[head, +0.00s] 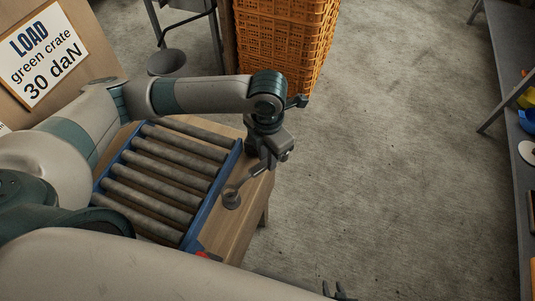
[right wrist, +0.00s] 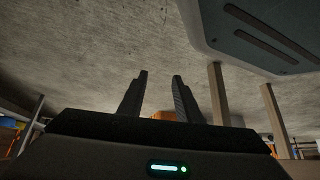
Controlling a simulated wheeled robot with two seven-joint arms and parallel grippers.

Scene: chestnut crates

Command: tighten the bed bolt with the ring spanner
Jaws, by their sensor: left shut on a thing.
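My left gripper (head: 263,166) is shut on the grey ring spanner (head: 246,180), above the right edge of the wooden bench. The spanner slants down and left from the jaws. Its far end meets the dark round bed bolt (head: 231,202) on the wood beside the blue-framed rollers. The parts are small, so I cannot tell whether the ring sits around the bolt head or only on top of it. My right gripper (head: 341,293) is at the bottom edge of the head view. In the right wrist view its two fingers (right wrist: 158,97) stand apart with nothing between them.
The roller bed (head: 212,207) lies on the bench under my left arm. A small red thing (head: 207,255) is at its near corner. Orange crates (head: 287,40) stand behind on the floor. A sign reads "LOAD green crate 30 daN" (head: 40,55). Grey shelving (head: 512,190) runs along the right; the floor between is clear.

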